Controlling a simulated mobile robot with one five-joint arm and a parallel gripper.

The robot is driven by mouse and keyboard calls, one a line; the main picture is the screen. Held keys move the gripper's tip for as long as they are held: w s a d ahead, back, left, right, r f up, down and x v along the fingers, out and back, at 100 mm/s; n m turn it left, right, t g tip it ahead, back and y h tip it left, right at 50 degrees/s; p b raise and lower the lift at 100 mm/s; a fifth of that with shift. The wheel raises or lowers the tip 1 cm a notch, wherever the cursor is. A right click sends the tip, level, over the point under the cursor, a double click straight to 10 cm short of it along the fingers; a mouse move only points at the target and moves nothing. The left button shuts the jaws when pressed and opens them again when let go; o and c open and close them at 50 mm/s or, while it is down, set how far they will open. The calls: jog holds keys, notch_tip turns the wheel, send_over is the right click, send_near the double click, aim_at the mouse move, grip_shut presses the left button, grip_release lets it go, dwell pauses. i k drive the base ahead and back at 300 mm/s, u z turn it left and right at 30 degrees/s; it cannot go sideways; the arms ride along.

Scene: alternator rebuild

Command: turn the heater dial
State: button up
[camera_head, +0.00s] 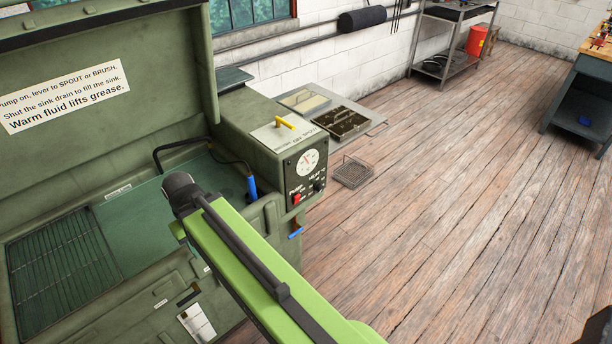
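The heater dial (319,186) is a small dark knob at the lower right of the black control panel (293,172), under a "HEAT" label. The panel is on the green parts washer's side box, with a round white gauge (307,162) above and a red switch (297,199) to the left of the dial. My green arm reaches from the bottom right towards the washer and ends in a dark joint left of the panel. My gripper's fingers do not show. Nothing is seen touching the dial.
A yellow lever (285,123) tops the box. A blue-handled brush (251,188) stands by the sink, and a blue lever (296,233) sticks out below the panel. A wire basket (353,172) is beyond the box. The wooden floor (440,200) to the right is clear.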

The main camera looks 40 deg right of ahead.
aim_at(319, 186)
jog(key=k, duration=1)
jog(key=u, duration=0.2)
jog(key=i, duration=0.6)
jog(key=z, duration=0.05)
